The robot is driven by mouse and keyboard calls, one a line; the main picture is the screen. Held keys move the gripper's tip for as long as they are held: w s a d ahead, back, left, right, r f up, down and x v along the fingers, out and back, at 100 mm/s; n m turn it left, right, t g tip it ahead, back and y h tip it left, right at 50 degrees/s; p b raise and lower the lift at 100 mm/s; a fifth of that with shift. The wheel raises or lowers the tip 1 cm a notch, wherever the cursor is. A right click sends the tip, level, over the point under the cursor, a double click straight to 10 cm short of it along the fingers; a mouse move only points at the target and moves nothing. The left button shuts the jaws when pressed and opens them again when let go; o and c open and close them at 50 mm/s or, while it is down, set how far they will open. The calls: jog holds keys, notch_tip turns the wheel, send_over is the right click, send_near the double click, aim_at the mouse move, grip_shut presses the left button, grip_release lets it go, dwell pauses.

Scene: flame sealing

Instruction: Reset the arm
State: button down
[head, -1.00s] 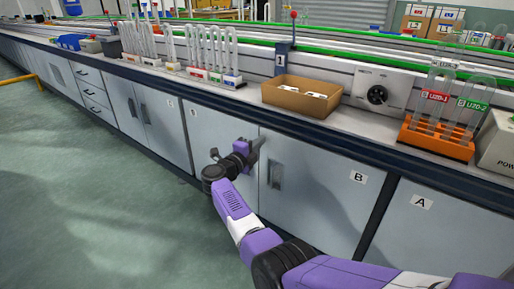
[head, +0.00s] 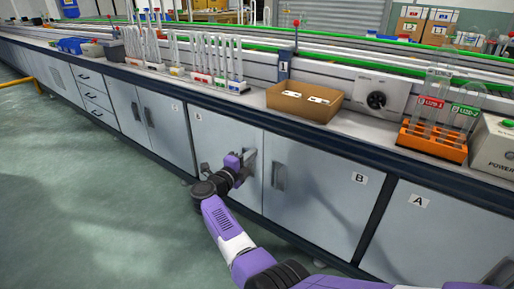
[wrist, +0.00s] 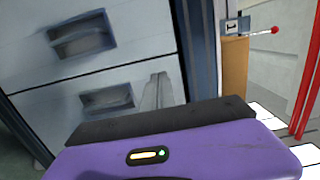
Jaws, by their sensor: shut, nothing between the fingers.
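My purple and black arm reaches from the bottom of the head view toward the cabinet doors under the bench. My gripper (head: 249,160) is shut and empty. It is in front of the cabinet doors, below the bench top and just left of a door handle (head: 278,176). Whether it touches the door cannot be told. In the wrist view the grey fingers (wrist: 157,92) are together past the purple gripper body, with cabinet doors behind them.
On the bench stand test tube racks (head: 219,80), a brown cardboard box (head: 304,101), an orange rack with labelled tubes (head: 432,142) and a white box (head: 492,140). The bench edge runs above my gripper. The green floor (head: 90,200) at left is clear.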

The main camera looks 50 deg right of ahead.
jog(key=a+p, duration=0.1)
jog(key=a, duration=0.5)
jog(key=shift+a, duration=0.15)
